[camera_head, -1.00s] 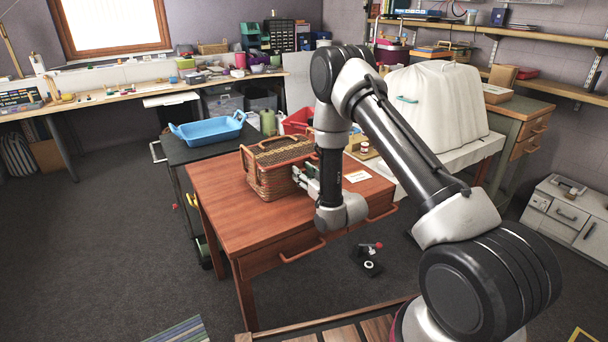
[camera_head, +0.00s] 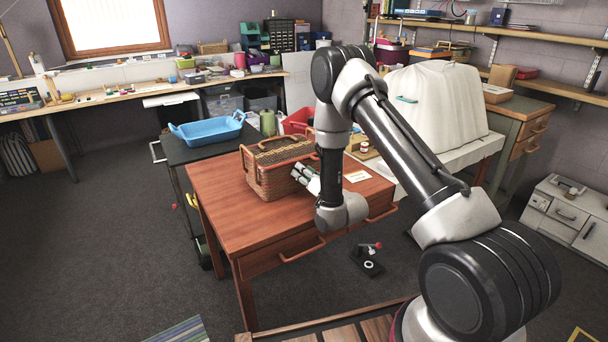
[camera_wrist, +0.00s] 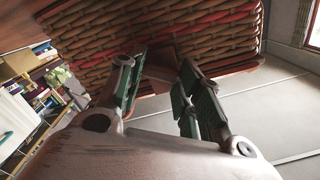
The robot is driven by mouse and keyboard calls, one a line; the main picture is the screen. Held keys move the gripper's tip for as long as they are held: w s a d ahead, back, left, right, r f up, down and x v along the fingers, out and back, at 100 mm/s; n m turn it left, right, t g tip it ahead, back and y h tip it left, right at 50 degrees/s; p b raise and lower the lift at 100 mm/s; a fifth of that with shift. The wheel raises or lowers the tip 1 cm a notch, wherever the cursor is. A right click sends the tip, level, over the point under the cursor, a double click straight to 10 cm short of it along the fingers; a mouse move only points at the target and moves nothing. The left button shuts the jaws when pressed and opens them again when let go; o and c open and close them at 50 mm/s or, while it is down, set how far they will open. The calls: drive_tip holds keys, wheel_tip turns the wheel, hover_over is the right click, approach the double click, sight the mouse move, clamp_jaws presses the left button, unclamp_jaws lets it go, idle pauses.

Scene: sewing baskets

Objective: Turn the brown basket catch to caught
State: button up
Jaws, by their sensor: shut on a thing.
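The brown wicker basket (camera_head: 283,181) stands on the red-brown wooden table, with a woven lid and wooden handles. My gripper (camera_head: 310,178) is at the basket's right side in the head view, partly hidden by my arm. In the wrist view my gripper (camera_wrist: 161,80) has its two green-padded fingers on either side of a small brown wooden piece (camera_wrist: 159,73) at the basket wall, which appears to be the catch. The gripper is shut on it. The wicker with red bands (camera_wrist: 190,35) fills the top of the wrist view. The catch's exact position cannot be told.
The wooden table (camera_head: 222,213) is clear left of and in front of the basket. A white card (camera_head: 357,176) lies to the right. A blue tray (camera_head: 208,130) sits on a dark cart behind left. A white covered object (camera_head: 440,100) stands behind right.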

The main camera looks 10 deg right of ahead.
drive_tip(key=m, duration=0.5)
drive_tip(key=shift+d+f+m, duration=0.1)
drive_tip(key=shift+m, duration=0.2)
drive_tip(key=m, duration=0.5)
drive_tip(key=shift+f+m, duration=0.1)
drive_tip(key=shift+m, duration=0.2)
drive_tip(key=o, duration=1)
drive_tip(key=shift+o, duration=0.2)
drive_tip(key=v, duration=1.2)
